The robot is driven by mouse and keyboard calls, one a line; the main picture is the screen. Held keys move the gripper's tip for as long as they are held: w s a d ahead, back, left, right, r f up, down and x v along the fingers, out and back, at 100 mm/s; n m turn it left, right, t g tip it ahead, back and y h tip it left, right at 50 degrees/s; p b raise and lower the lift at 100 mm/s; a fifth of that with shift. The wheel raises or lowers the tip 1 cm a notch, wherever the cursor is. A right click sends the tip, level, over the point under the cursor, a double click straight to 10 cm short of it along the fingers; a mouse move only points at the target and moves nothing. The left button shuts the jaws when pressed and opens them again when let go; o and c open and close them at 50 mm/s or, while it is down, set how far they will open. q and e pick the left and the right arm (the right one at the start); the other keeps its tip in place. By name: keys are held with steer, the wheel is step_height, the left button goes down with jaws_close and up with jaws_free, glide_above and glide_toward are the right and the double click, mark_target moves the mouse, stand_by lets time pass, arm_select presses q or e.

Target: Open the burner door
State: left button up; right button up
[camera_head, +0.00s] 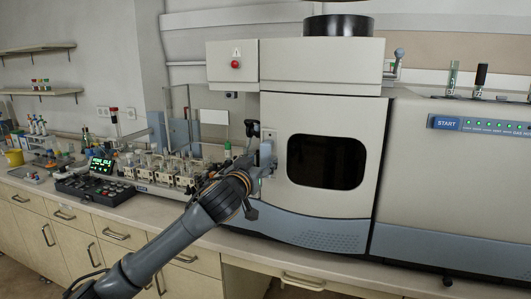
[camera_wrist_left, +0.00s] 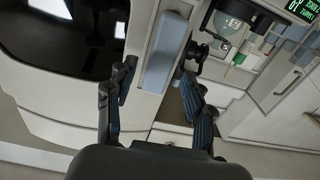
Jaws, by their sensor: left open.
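The burner door (camera_head: 348,205) is a pale panel with a dark rounded window, and it appears closed on the front of the spectrometer. Its blue-grey handle (camera_head: 266,152) is at the door's left edge, partly hidden by my gripper. In the left wrist view the handle is an upright blue-grey bar (camera_wrist_left: 166,52), and the dark door window (camera_wrist_left: 65,40) is to its left. My left gripper (camera_head: 256,150) is at the handle. Its fingers (camera_wrist_left: 158,78) are open, one on each side of the bar in the picture; I see no clear contact. My right gripper is not in view.
The spectrometer's right housing (camera_head: 450,185) with a START panel (camera_head: 447,123) adjoins the door. A rack of glassware (camera_head: 178,168) and a control box (camera_head: 88,188) with a green display stand on the counter to the left. Drawers (camera_head: 125,235) are below the counter.

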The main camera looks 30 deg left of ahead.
mark_target(264, 158)
arm_select(q)
steer(key=shift+p+x, duration=0.4)
steer(key=shift+x, duration=1.55)
jaws_close()
